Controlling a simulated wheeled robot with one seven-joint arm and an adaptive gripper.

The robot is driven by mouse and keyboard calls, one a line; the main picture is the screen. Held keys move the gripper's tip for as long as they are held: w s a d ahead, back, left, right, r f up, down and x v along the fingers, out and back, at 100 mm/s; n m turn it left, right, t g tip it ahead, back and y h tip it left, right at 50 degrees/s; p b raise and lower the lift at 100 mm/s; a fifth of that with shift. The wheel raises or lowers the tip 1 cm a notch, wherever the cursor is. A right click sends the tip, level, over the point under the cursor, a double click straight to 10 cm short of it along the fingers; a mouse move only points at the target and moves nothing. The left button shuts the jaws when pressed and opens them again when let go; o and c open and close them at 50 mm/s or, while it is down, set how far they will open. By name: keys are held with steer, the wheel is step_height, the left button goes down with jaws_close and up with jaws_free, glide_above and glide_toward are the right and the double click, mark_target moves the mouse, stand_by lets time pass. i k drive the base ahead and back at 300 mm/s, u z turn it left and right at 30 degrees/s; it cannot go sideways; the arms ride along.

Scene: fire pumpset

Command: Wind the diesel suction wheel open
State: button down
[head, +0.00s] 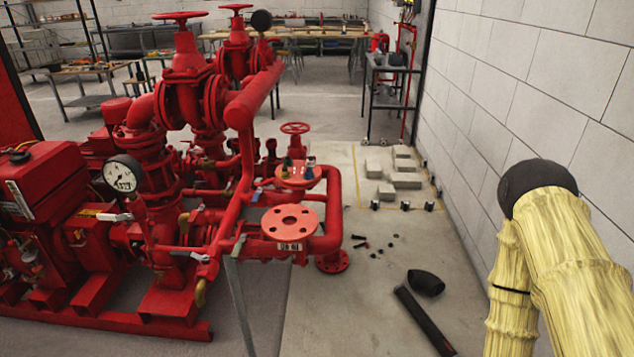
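The red pumpset fills the left and middle of the head view. A red handwheel (180,16) tops the tall, nearer valve (188,65). A second red handwheel (236,7) tops another tall valve (233,45) just behind and to the right. A smaller red handwheel (295,128) sits lower, right of the pipes. No label shows which one is the diesel suction wheel, and I cannot tell how far any is wound. My arm, in a yellow sleeve with a black joint, is at the right, apart from the wheels. My gripper is out of view.
A pressure gauge (123,174) and a flat flange (289,223) stick out from the pumpset. Grey blocks (393,178) and a dark pipe (424,322) lie on the floor to its right. A block wall (540,85) bounds the right side. Benches stand behind.

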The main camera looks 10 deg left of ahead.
mark_target(279, 190)
steer(key=z, duration=0.05)
steer(key=i, duration=2.75)
steer(key=u, duration=1.55)
